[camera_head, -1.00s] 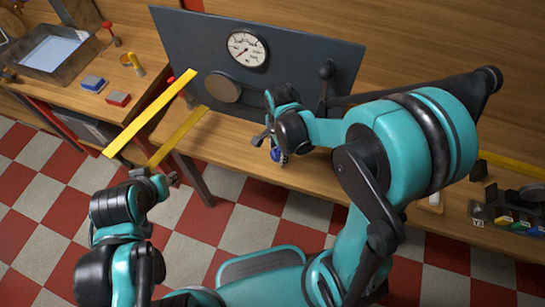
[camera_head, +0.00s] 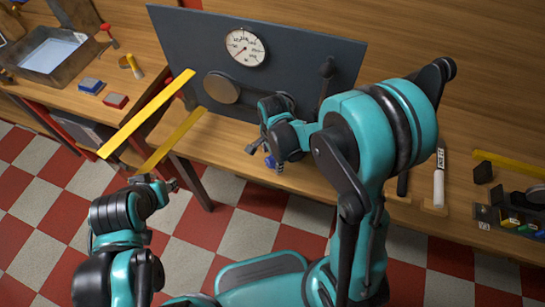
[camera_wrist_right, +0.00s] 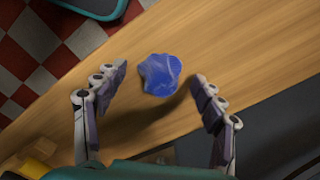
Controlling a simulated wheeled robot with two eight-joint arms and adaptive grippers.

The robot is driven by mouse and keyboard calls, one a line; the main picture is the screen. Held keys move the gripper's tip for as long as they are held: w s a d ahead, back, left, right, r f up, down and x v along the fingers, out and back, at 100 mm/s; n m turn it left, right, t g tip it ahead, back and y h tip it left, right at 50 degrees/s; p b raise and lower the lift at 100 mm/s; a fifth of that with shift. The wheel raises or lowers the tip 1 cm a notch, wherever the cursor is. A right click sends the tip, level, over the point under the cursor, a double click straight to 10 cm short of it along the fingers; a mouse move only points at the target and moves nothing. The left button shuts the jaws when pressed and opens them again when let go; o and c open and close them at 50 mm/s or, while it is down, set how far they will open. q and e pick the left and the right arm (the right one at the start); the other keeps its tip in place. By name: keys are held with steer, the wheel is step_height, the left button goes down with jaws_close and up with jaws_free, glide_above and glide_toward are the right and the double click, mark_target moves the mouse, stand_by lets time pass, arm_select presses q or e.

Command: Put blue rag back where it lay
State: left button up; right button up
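The blue rag (camera_wrist_right: 160,75) is a small crumpled blue piece on the wooden bench (camera_wrist_right: 250,60), near its front edge. In the head view only a bit of the rag (camera_head: 270,162) shows below my right gripper (camera_head: 262,146). In the right wrist view my right gripper (camera_wrist_right: 160,98) is open, with its two fingers apart on either side of the rag; neither visibly touches it. My left gripper (camera_head: 160,181) is at the lower left, by the lower end of a yellow strip (camera_head: 172,140). Its fingers are too small to tell whether it is open or shut.
A dark panel (camera_head: 290,60) with a round gauge (camera_head: 245,47) stands behind my right gripper. Another yellow strip (camera_head: 147,115) slants at the left. A white marker (camera_head: 439,185) and small dark blocks (camera_head: 483,172) are on the right. A metal tray (camera_head: 58,52) is at the far left.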

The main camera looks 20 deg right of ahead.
step_height(320, 180, up, 11)
steer(key=p, duration=0.4)
steer(key=s+d+r+n+t, duration=0.2)
steer(key=s+r+n, duration=0.3)
steer(key=n, duration=0.3)
steer(key=s+d+r+n+t, duration=0.2)
steer(key=s+r+n+t, duration=0.2)
steer(key=n, duration=0.3)
steer(key=shift+s+d+r+n+t, duration=0.35)
steer(key=shift+s+r+n+t, duration=0.05)
steer(key=shift+s, duration=0.2)
